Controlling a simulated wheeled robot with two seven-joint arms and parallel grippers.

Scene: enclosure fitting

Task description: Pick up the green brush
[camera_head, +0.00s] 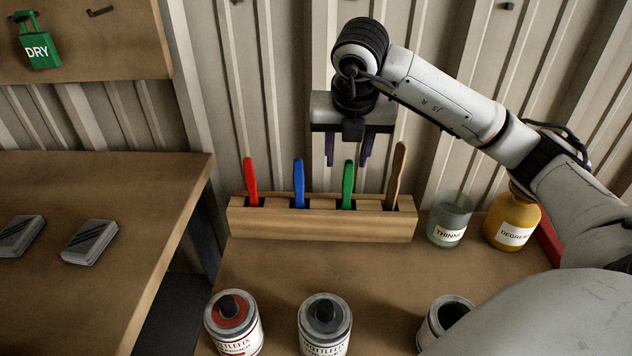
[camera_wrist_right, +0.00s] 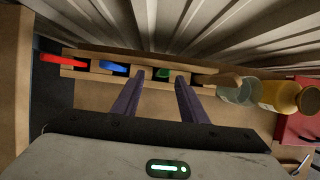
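The green brush (camera_head: 348,182) stands upright in a slot of the wooden rack (camera_head: 300,224), between the blue brush (camera_head: 298,182) and a brush with a wooden handle (camera_head: 398,170). My right gripper (camera_head: 348,162) is above the rack, its two purple fingers apart and pointing down, with nothing between them. In the head view the fingertips appear just above the green handle's top. In the right wrist view the green brush (camera_wrist_right: 162,74) shows between the open fingers (camera_wrist_right: 156,80). The brush's lower end is hidden in the rack. My left gripper is not in view.
A red brush (camera_head: 250,180) stands at the rack's left end. A thinner jar (camera_head: 450,218) and a yellow degreaser bottle (camera_head: 512,220) stand right of the rack. Several cans, including a red-topped one (camera_head: 233,322), stand in front. The bench between rack and cans is clear. A corrugated wall is behind.

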